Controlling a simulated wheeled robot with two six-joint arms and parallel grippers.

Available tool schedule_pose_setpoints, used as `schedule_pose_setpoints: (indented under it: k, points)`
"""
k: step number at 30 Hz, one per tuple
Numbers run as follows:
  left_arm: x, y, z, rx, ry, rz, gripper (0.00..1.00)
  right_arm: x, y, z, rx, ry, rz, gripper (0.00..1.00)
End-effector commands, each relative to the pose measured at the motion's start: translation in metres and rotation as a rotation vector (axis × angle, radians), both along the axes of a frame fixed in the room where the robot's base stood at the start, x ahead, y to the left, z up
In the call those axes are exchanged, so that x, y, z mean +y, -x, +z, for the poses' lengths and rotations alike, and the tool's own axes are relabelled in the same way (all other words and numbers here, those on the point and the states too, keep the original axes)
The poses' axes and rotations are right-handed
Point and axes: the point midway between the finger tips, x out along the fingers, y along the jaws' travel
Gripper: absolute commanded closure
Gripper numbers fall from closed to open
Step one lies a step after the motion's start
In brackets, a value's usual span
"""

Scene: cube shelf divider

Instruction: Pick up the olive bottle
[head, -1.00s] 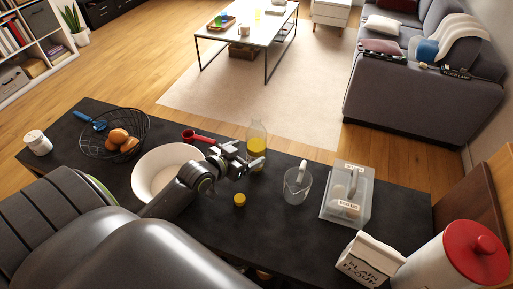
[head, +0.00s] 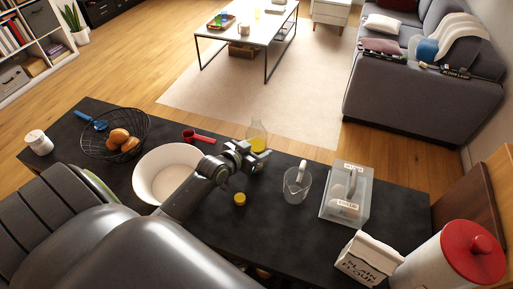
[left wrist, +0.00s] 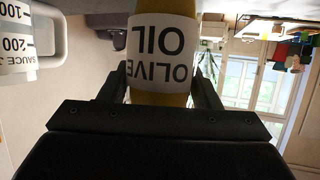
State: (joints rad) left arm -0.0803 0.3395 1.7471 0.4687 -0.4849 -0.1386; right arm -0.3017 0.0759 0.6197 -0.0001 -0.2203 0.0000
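The olive oil bottle (head: 257,136) stands upright near the far edge of the dark table, a clear bottle with yellow oil low inside. My left gripper (head: 257,158) is at it from the near side and hides its lower part in the head view. In the left wrist view the bottle (left wrist: 160,45) appears upside down, its white label reading OLIVE OIL. The left gripper's fingers (left wrist: 160,90) are apart, one on each side of the bottle. Whether they touch it is hard to see. My right gripper is not in view.
A glass measuring jug (head: 297,183) stands right of the gripper, and a yellow cap (head: 239,199) lies in front. A white bowl (head: 152,189) is to the left, with a red scoop (head: 197,136) behind it. A clear-sided box (head: 346,192) is further right.

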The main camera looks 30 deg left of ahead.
Motion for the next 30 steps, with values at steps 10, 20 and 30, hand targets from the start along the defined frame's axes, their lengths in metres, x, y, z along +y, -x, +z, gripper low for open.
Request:
schedule_pose_setpoints:
  k: [10, 20, 30]
  points:
    - [0.000, 0.000, 0.002, -0.003, -0.001, 0.000, 0.81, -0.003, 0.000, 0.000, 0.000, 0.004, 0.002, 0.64]
    - [0.000, -0.001, 0.020, -0.007, -0.003, -0.003, 0.81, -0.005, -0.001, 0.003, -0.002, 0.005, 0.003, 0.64]
    - [0.000, -0.001, 0.084, -0.006, -0.003, -0.004, 0.81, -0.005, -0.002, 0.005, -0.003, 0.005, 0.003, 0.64]
